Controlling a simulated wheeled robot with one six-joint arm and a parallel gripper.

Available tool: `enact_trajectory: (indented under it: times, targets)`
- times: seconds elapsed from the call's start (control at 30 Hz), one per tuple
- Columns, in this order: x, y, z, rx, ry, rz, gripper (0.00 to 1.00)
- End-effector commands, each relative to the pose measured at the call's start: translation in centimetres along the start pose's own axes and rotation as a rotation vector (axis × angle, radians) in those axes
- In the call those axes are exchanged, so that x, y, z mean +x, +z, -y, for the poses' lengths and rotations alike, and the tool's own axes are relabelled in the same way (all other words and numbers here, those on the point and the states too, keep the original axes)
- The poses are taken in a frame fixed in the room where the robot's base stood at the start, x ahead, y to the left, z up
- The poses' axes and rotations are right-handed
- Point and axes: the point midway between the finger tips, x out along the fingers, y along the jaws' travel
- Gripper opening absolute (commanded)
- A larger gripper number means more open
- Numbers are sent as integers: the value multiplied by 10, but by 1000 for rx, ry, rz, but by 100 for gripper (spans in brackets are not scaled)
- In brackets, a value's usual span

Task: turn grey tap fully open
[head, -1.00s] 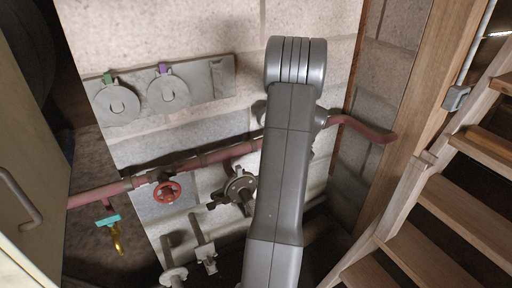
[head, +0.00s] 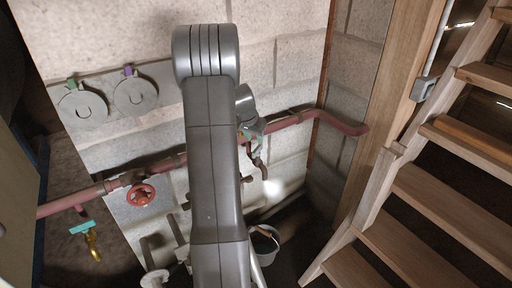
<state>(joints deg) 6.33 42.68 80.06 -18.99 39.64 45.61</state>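A small brass-coloured tap (head: 259,162) hangs below the red pipe, just right of my arm, with its spout pointing down. This looks like the grey tap, but its handle is mostly covered by the end of my arm and I cannot make out its colour or angle. My gripper (head: 252,134) is at the top of this tap, small and partly hidden behind my own arm. I cannot tell whether its fingers touch the handle or are closed on it.
A bucket (head: 265,243) stands below the tap. A red handwheel (head: 141,194) and a teal-handled tap (head: 82,227) sit left along the red pipe (head: 335,120). Two round grey discs (head: 136,95) are on the wall above. Wooden stairs (head: 415,200) stand at the right.

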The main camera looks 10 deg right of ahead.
Motion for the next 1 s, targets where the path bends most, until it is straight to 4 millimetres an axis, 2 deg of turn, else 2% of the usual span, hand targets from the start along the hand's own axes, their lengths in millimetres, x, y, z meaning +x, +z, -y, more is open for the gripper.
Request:
enact_trajectory:
  times: [0.03,0.1,0.3,0.5,0.73,0.77,0.9,1.0]
  targets:
    - [13,1,0,0,2,3,34]
    - [26,0,0,-1,2,2,34]
    - [53,0,0,0,1,1,34]
    - [62,0,0,1,0,0,34]
    - [63,0,0,1,0,0,34]
    - [63,0,0,1,0,0,30]
    - [63,0,0,1,0,0,3]
    - [63,0,0,1,0,0,0]
